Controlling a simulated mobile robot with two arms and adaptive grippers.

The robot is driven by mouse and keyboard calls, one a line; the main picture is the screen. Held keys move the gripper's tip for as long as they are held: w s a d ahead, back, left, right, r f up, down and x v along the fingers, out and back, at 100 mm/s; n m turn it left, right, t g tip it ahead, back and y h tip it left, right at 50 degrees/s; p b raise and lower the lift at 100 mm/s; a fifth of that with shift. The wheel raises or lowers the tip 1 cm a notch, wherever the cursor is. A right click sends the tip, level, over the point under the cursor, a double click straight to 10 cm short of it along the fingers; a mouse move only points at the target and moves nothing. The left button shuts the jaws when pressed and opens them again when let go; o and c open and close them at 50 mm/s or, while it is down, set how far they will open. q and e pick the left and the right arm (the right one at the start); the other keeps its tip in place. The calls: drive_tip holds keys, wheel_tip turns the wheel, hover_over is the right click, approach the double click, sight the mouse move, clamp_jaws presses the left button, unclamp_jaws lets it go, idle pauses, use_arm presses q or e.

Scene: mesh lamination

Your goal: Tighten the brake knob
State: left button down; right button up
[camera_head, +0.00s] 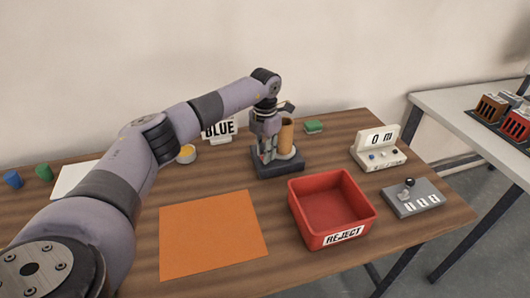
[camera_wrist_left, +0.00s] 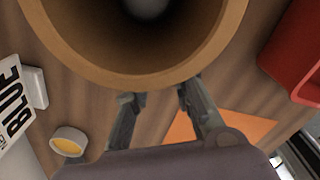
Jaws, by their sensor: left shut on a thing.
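A dark stand (camera_head: 278,167) on the wooden table carries an upright brown roll (camera_head: 286,137) on a light round base. My left gripper (camera_head: 266,150) points down at the left side of the roll, low over the stand. In the left wrist view the roll's open rim (camera_wrist_left: 140,80) fills the top, and the fingers (camera_wrist_left: 160,98) reach under its edge, some way apart. The brake knob does not show clearly; the fingertips and what they are shut on, apparently the knob at the stand, are hidden. My right gripper is not in view.
A red REJECT bin (camera_head: 309,216) stands right of the stand, with an orange sheet (camera_head: 212,235) in front. A BLUE sign (camera_head: 219,129) and a small yellow-filled cup (camera_head: 186,154) stand behind left. A display (camera_head: 376,146) and a grey switch box (camera_head: 414,199) are at the right.

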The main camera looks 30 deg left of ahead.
use_arm(q)
drive_tip(key=shift+m, duration=1.1)
drive_tip(key=c, duration=1.4)
unclamp_jaws()
drive_tip(key=shift+r, duration=0.1)
wheel_tip(320, 180, up, 12)
